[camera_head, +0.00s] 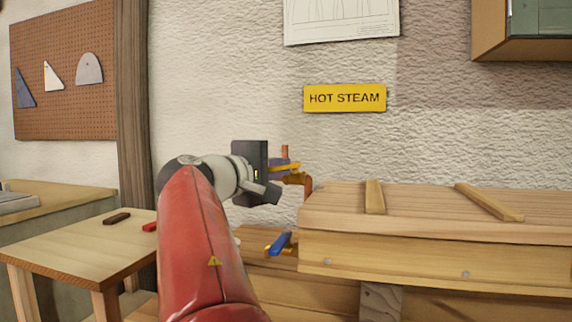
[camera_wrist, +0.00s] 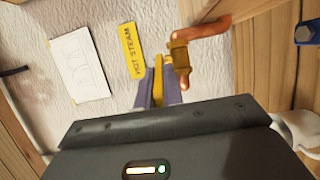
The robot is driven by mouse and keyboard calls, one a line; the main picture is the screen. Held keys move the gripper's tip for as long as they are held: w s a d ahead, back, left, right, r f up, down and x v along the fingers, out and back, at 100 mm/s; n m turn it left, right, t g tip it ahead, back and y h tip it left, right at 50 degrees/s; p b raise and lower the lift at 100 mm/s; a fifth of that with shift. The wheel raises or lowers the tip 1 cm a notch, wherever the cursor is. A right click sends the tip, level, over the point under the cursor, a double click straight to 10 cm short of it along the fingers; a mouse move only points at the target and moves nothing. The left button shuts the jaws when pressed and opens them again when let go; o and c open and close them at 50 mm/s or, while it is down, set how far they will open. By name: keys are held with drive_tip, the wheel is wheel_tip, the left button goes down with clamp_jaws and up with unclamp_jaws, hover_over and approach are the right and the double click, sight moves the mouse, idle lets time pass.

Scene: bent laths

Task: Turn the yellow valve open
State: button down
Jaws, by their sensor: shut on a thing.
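The yellow valve's handle (camera_head: 291,167) sticks out to the left of a copper pipe (camera_head: 308,188) in the head view. My gripper (camera_head: 279,166) is at this handle, coming from the left. In the wrist view, the purple fingers of my gripper (camera_wrist: 158,90) are closed on either side of the yellow handle (camera_wrist: 157,78). The brass valve body (camera_wrist: 180,56) and the bent copper pipe (camera_wrist: 208,42) show just to the right of the fingers. The handle's lower part is hidden behind the gripper body.
A blue-handled valve (camera_head: 279,243) sits below, beside the wooden steam box (camera_head: 420,212) with laths (camera_head: 375,197) on its lid. A yellow HOT STEAM sign (camera_head: 345,98) hangs on the wall above. A wooden table (camera_head: 90,246) stands at the left.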

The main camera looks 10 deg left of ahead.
drive_tip(key=shift+a, duration=0.1)
drive_tip(key=c, duration=1.5)
unclamp_jaws()
drive_tip(key=b+v, duration=0.1)
drive_tip(key=v, duration=0.6)
drive_tip(key=shift+s+a+b, duration=0.3)
